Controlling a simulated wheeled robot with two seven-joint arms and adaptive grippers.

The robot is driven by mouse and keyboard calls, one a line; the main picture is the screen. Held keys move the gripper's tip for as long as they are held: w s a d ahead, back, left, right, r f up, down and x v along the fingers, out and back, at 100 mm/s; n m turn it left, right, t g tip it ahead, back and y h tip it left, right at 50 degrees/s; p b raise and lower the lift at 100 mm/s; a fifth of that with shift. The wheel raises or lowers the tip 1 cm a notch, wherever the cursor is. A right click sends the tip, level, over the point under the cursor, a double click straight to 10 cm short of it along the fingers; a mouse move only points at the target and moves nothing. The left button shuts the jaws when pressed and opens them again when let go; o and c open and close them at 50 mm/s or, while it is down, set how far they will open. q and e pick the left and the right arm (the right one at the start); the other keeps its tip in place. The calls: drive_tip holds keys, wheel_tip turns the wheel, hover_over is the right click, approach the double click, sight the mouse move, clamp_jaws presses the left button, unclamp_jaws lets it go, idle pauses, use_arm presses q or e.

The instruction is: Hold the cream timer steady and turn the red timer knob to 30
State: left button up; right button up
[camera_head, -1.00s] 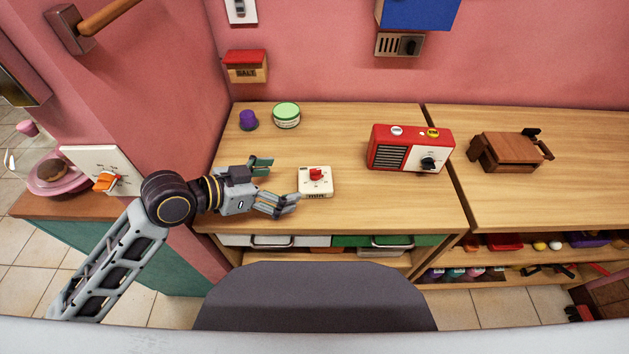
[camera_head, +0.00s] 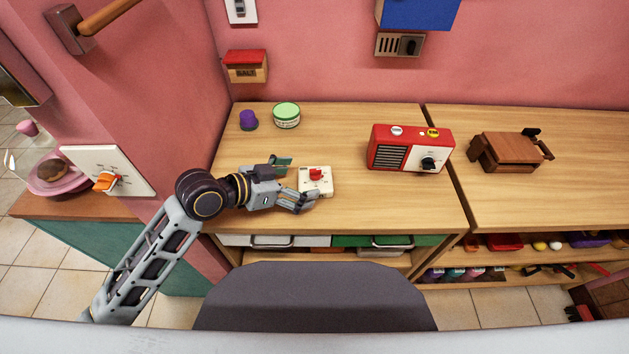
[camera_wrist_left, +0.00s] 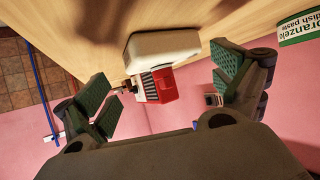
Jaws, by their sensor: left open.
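The cream timer (camera_head: 320,189) sits on the wooden counter, its red knob (camera_head: 316,174) on its upward face. My left gripper (camera_head: 295,182) is open at the timer's left side, its fingers spread toward the far and near sides. In the left wrist view, the timer (camera_wrist_left: 160,44) shows between and ahead of the two spread finger pads, with a gap on each side. The knob's exact dial reading is too small to tell. My right gripper is not in view.
A purple cup (camera_head: 248,119) and a green-lidded tub (camera_head: 286,117) stand behind the gripper.

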sight(309, 181)
use_arm(q)
drive_tip(key=shift+x, duration=2.35)
drive_tip(key=shift+c, duration=0.5)
drive_tip(key=c, duration=0.5)
drive_tip(key=shift+f, duration=0.15)
drive_tip(key=shift+c, duration=0.2)
